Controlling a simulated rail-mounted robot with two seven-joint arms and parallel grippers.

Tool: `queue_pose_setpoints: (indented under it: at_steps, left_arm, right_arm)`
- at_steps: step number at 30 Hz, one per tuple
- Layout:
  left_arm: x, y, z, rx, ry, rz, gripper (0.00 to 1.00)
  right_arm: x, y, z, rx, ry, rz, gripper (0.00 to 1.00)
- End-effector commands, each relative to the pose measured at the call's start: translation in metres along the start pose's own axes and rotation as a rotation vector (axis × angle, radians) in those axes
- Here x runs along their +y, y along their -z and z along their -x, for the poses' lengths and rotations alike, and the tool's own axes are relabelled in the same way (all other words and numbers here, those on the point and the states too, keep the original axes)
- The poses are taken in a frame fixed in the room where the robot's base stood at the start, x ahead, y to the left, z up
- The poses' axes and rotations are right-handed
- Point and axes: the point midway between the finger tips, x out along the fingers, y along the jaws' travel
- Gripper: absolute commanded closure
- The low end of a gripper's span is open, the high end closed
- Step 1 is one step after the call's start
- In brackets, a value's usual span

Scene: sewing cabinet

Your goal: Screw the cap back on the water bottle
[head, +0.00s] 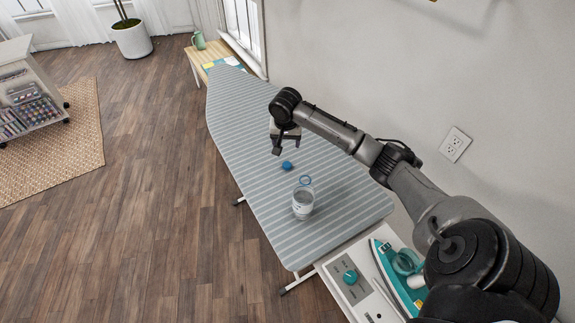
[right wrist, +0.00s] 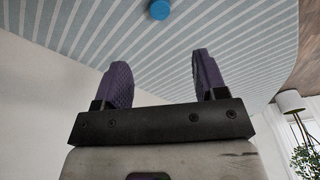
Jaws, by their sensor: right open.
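The clear water bottle (head: 302,202) stands upright and uncapped on the striped ironing board (head: 236,130), with a blue ring at its neck. The blue cap (head: 287,165) lies apart from it on the board, just behind the bottle. It also shows at the top of the right wrist view (right wrist: 160,9), beyond my fingertips. My right gripper (head: 283,146) is above the board, behind the cap and apart from it. In the right wrist view its two purple-padded fingers (right wrist: 157,75) are spread with nothing between them. My left gripper is not in view.
A white cart (head: 345,254) at the board's near end holds a teal iron (head: 401,280) and a teal-knobbed item (head: 350,277). A wooden table (head: 208,54) with a green pitcher (head: 198,40) stands at the far end. The board's far half is mostly clear.

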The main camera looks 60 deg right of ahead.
Motion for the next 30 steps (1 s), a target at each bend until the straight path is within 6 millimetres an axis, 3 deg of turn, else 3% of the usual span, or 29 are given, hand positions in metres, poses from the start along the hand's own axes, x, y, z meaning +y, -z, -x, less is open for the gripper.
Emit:
queue_pose_setpoints:
  at_steps: [16,21,30]
  left_arm:
    - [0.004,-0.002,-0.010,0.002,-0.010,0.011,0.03]
    - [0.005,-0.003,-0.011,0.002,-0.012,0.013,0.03]
    - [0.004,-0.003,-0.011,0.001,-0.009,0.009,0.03]
  right_arm:
    - [0.000,0.000,-0.075,-0.001,0.000,-0.001,0.35]
    - [0.000,0.000,-0.085,0.000,0.000,0.001,0.35]
    - [0.000,0.000,-0.086,0.000,0.000,0.001,0.35]
